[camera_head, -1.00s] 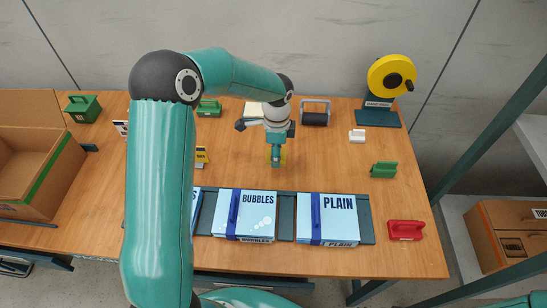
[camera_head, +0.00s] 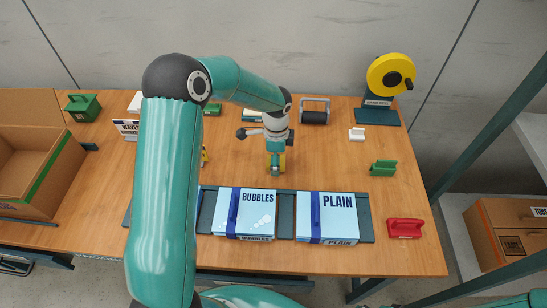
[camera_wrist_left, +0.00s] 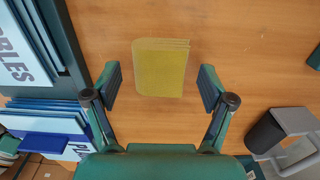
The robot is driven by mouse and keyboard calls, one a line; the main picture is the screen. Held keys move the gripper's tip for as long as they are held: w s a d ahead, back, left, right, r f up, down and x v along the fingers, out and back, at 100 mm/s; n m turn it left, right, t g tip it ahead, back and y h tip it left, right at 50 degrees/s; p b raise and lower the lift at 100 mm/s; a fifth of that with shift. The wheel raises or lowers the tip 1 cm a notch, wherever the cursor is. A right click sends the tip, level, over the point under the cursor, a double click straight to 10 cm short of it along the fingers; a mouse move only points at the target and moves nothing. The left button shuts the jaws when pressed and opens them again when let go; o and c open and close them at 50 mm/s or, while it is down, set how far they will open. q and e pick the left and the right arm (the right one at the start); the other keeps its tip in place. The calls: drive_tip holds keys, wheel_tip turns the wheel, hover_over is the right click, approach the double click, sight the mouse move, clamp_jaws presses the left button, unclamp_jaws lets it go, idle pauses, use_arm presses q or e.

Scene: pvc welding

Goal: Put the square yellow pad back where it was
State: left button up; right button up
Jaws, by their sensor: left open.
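The square yellow pad (camera_wrist_left: 161,68) lies on the wooden table in the left wrist view, between and just ahead of my left gripper's fingers. It looks like a small stack of yellow sheets. In the head view only a strip of the yellow pad (camera_head: 283,163) shows beside the gripper. My left gripper (camera_head: 275,168) points down over the pad, behind the BUBBLES box. It is open, with a gap on both sides of the pad in the left wrist view (camera_wrist_left: 160,84). My right gripper is not in view.
The BUBBLES box (camera_head: 254,223) and PLAIN box (camera_head: 338,222) lie on a dark tray (camera_head: 286,228) in front.

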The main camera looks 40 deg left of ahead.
use_arm(q)
wheel_tip(320, 180, up, 12)
drive_tip(key=shift+r+b, duration=0.15)
drive_tip(key=shift+b, duration=0.25)
idle(0.7)
